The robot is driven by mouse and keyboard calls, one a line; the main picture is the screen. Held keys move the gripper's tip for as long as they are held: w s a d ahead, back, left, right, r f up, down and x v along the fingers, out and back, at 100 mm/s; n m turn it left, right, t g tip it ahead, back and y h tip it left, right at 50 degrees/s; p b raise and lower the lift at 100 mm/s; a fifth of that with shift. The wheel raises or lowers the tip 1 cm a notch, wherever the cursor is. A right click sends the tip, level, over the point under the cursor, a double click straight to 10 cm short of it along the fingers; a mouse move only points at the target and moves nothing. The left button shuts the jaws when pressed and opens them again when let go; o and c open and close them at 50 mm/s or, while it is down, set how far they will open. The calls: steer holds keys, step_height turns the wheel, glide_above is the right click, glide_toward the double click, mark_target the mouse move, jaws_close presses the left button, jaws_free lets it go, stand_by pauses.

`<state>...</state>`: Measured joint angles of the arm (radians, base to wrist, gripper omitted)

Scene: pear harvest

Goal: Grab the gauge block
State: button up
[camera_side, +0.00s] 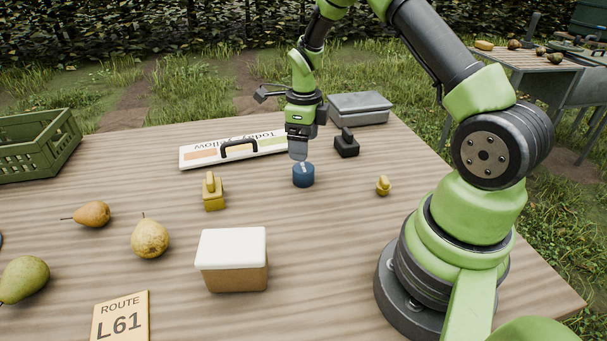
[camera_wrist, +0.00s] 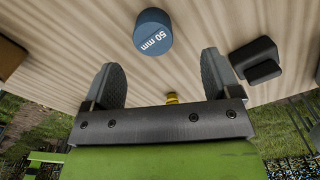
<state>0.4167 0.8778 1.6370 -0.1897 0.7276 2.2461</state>
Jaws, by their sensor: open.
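The gauge block appears to be the dark blue cylinder marked "50 mm". It stands on the table in the side view (camera_side: 303,178) and shows at the top of the wrist view (camera_wrist: 153,32). My gripper (camera_side: 299,158) points down at it in the side view, its fingers overlapping the block's top edge there. In the wrist view my gripper (camera_wrist: 163,72) is open and empty, its two grey fingers wide apart. The block lies beyond the fingertips, roughly centred between their lines and not touching them.
A black knobbed block (camera_side: 347,145) stands close on the right, with a grey box (camera_side: 360,107) behind. A sign board with a black handle (camera_side: 195,156) lies behind left. A yellow piece (camera_side: 213,194), small brass weight (camera_side: 383,186) and white-topped box (camera_side: 232,265) stand around it.

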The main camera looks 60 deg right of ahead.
mark_target(303, 168)
steer(key=f, duration=0.5)
steer(key=a+f, duration=0.1)
steer(key=f, duration=0.2)
steer(key=shift+s, duration=0.15)
steer(key=shift+c, duration=0.5)
steer(key=c, duration=0.9)
